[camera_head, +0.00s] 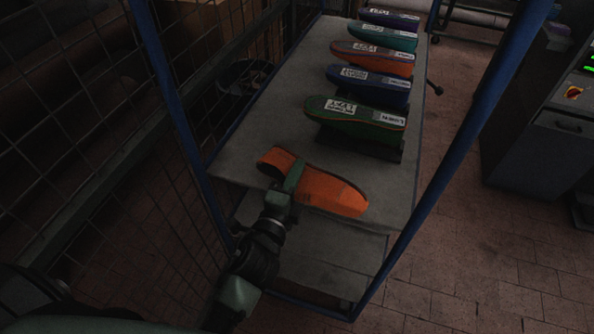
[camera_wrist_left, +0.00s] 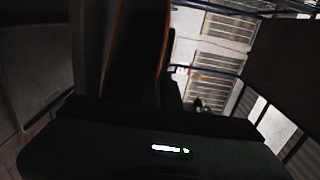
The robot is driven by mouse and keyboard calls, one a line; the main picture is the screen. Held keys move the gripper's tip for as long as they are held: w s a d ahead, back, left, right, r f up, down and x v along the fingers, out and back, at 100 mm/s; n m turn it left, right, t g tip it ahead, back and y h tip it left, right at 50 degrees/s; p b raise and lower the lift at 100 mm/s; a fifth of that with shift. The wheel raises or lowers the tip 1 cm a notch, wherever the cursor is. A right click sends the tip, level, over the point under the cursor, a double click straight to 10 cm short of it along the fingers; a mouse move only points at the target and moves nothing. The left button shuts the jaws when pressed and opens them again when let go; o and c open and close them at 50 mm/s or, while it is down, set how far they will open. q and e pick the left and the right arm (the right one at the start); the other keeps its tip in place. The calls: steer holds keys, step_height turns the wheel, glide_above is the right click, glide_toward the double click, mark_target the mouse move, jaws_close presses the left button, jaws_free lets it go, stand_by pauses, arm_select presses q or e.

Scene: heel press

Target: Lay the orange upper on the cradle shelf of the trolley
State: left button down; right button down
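The orange upper (camera_head: 333,195) is a long, shoe-shaped piece at the near end of the trolley's grey shelf (camera_head: 245,150). In the left wrist view, a dark shape with an orange edge (camera_wrist_left: 137,50), likely the upper, stands close to the camera. My right gripper is not in view.
Several labelled lasts stand in a row behind the upper, the nearest one green (camera_head: 355,120), with another orange one (camera_head: 372,58). Blue posts (camera_head: 455,165) frame the trolley. A wire mesh fence (camera_head: 85,130) is at left. A grey machine cabinet (camera_head: 545,140) stands at right.

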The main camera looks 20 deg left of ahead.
arm_select(q)
steer(key=shift+f, duration=0.15)
steer(key=c, duration=1.6)
jaws_free()
steer(key=shift+c, duration=0.2)
steer(key=shift+s, duration=0.1)
steer(key=s+b, duration=0.4)
steer(key=s, duration=0.7)
steer(key=shift+s+a+r, duration=0.2)
steer(key=shift+s, duration=0.2)
